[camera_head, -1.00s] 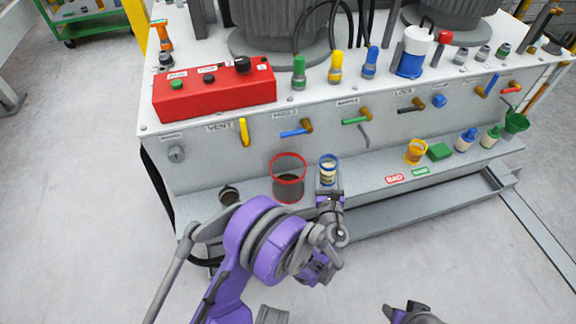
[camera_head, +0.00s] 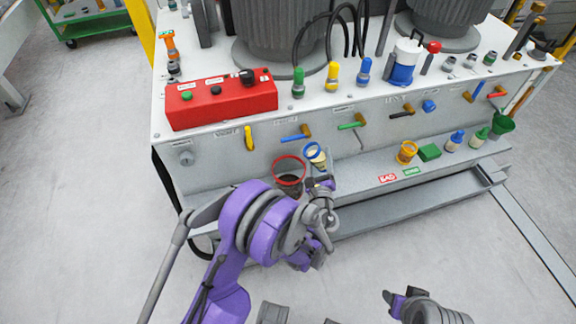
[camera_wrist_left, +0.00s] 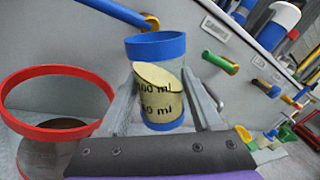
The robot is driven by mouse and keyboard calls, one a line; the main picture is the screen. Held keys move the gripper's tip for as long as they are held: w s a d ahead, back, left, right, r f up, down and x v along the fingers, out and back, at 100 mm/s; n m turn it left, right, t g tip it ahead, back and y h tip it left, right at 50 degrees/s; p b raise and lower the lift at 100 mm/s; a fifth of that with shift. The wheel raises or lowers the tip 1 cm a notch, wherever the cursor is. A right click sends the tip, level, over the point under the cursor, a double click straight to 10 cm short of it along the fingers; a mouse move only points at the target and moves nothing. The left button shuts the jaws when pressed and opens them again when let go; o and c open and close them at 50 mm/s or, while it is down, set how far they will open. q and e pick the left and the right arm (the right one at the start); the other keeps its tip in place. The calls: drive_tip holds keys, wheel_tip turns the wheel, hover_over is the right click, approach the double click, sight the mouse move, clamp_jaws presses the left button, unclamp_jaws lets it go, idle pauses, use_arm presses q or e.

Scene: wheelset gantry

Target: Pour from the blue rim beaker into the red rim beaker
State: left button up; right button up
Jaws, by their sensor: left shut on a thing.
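The blue rim beaker (camera_head: 315,155) is held in my left gripper (camera_head: 320,184) above the ledge, tilted with its rim leaning left in the head view. In the left wrist view, the blue rim beaker (camera_wrist_left: 157,85) stands between the gripper's fingers (camera_wrist_left: 165,108). Its pale yellow contents have a surface slanted against the beaker, below the rim. The red rim beaker (camera_head: 287,180) is just left of it, its lower part partly hidden by my left arm. It also shows in the wrist view (camera_wrist_left: 42,158), with a dark lower part. My right gripper (camera_head: 394,301) is low in the head view, away from both beakers.
A red control box (camera_head: 220,105) sits on the bench top. Coloured valve handles project from the panel above the ledge. Ledge space right of the held beaker is clear.

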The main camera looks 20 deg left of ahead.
use_arm(q)
drive_tip(key=shift+a+r+n+p, duration=0.25)
drive_tip(key=shift+a+n+p, duration=0.1)
drive_tip(key=shift+n, duration=0.15)
drive_tip(key=shift+s+f, duration=0.1)
drive_tip(key=shift+f+n, duration=0.3)
drive_tip(key=shift+n, duration=0.6)
drive_tip(key=shift+r+n+p, duration=0.45)
drive_tip(key=shift+n+p, duration=0.4)
drive_tip(key=shift+n, duration=0.05)
drive_tip(key=shift+f+n+y, duration=0.3)
drive_tip(key=shift+n+y, duration=0.1)
drive_tip(key=shift+n, duration=0.5)
idle(0.4)
drive_tip(key=shift+r+n+p, duration=0.4)
drive_tip(key=shift+n+p, duration=0.4)
drive_tip(key=shift+p, duration=0.2)
idle(0.5)
drive_tip(key=shift+s+a+r+n, duration=0.25)
drive_tip(key=shift+a+r+n, duration=0.2)
drive_tip(key=shift+a+n, duration=0.4)
idle(0.6)
drive_tip(key=shift+f+n+b, duration=0.3)
drive_tip(key=shift+f+n, duration=0.05)
drive_tip(key=shift+n, duration=0.6)
idle(0.4)
